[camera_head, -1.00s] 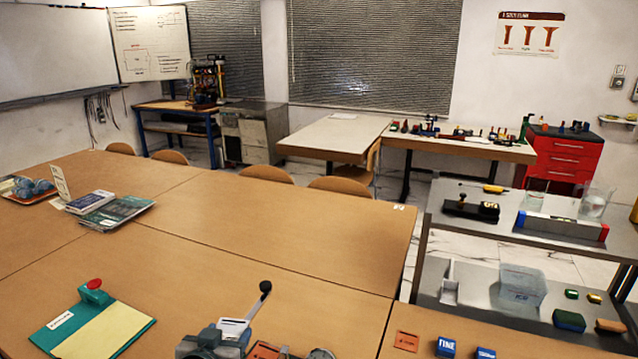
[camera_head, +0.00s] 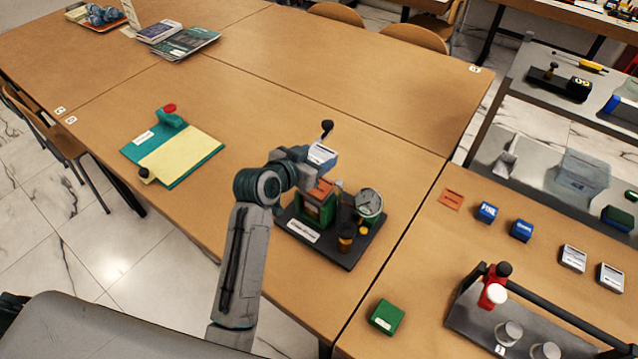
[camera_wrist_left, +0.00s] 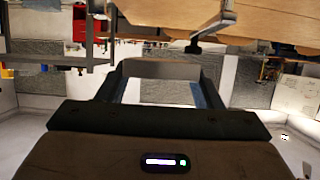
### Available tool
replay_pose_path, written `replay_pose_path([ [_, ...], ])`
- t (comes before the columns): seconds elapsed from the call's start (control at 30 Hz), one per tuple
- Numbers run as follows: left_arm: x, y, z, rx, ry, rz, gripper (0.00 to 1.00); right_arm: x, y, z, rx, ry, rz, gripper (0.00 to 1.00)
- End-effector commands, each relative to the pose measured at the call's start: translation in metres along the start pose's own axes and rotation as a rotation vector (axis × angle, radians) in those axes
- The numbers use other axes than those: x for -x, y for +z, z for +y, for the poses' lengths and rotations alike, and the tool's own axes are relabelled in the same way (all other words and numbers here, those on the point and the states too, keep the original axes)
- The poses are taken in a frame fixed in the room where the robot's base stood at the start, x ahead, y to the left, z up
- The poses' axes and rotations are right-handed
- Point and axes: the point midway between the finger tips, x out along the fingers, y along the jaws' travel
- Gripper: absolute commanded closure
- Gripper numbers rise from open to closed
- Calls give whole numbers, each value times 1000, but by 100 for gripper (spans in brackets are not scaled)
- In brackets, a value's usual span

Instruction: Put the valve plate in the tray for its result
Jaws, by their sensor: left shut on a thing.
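My left gripper (camera_head: 306,172) is at the gauge rig in the middle of the head view, its jaws shut on a small blue-grey plate with a white label (camera_head: 321,154). I cannot read the label or tell surely that this is the valve plate. In the wrist view a grey edge (camera_wrist_left: 160,68) spans between the fingers. The rig has a dark base (camera_head: 338,247), a green body with an orange top (camera_head: 322,189), a round gauge (camera_head: 369,204) and a black lever knob (camera_head: 327,127). The arm partly hides the rig. My right gripper is out of view.
A teal and yellow board (camera_head: 180,157) lies to the left. An orange card (camera_head: 451,198), blue blocks (camera_head: 487,212) and white-topped blocks (camera_head: 573,258) lie to the right. A green block (camera_head: 386,316) and a rack with a dark bar (camera_head: 560,327) are in front. A clear bin (camera_head: 583,178) is on the shelf.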

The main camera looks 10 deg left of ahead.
Motion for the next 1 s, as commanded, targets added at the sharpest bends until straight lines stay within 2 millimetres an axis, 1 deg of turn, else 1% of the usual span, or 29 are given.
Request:
replay_pose_path([
  [0.17, 0, 1, 0, 0, -1, 0, 67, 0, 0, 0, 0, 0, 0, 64],
  [0.23, -2, 6, 0, 1, -1, -1, 67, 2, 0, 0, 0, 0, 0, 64],
  [0.4, -13, 32, 0, 1, -1, -3, 67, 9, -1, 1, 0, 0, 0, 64],
  [0.6, -21, 52, 0, 1, -2, -2, 67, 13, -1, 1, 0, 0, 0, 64],
  [0.8, -32, 79, -1, 2, -3, -3, 67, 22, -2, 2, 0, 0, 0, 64],
  [0.87, -34, 84, -1, 1, -3, -2, 67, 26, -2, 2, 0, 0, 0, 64],
  [1.0, -36, 89, -1, 1, -4, 0, 67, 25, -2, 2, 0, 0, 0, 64],
])
